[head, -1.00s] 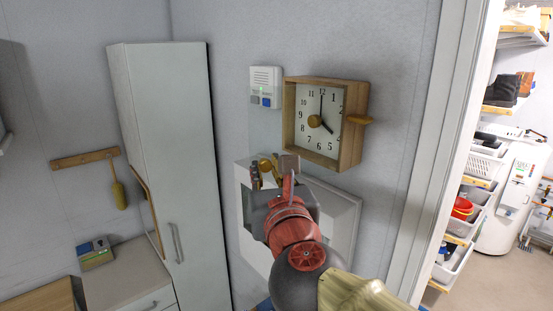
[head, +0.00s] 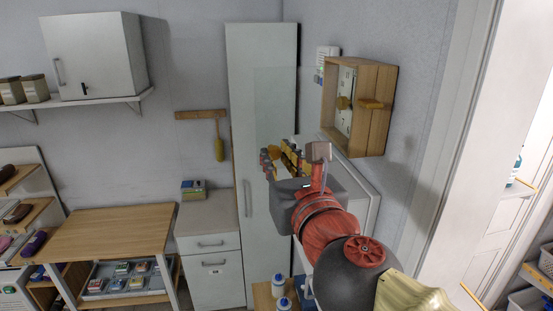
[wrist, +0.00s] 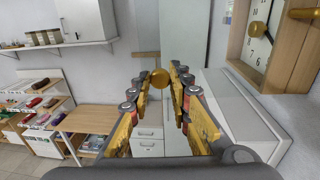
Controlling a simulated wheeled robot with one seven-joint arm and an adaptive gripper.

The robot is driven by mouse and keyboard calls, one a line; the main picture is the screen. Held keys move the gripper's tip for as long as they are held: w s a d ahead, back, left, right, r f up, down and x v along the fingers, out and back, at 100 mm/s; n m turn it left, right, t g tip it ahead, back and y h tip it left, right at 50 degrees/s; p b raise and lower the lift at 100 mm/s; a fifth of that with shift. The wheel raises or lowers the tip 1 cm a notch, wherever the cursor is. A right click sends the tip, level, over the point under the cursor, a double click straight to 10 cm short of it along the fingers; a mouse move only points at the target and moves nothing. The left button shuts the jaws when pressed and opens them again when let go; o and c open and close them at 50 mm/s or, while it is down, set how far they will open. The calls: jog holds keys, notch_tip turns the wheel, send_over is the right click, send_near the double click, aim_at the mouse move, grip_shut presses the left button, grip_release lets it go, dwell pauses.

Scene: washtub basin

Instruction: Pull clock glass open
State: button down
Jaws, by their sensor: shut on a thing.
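The wooden box clock (head: 375,105) hangs on the right wall, seen at a slant in the head view. A round gold knob (wrist: 158,78) sits between my fingertips in the wrist view. My gripper (head: 284,157) is shut on this knob, left of and below the clock. The glass itself is too clear to make out surely, so its angle is hard to tell.
A pale box-like unit (head: 358,192) stands out from the wall below the clock, close to my arm. A tall white cabinet (head: 262,130) stands behind my gripper. A drawer unit (head: 212,250) and wooden table (head: 110,232) are at left. A doorway opens at right.

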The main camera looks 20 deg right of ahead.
jog(key=shift+s+r, duration=0.1)
jog(key=shift+r, duration=0.05)
jog(key=c, duration=1.6)
grip_release()
jog(key=shift+c, duration=0.2)
jog(key=s+a, duration=0.1)
jog(key=s, duration=1)
jog(key=shift+s+a, duration=0.2)
jog(key=shift+a, duration=0.1)
jog(key=shift+s, duration=0.2)
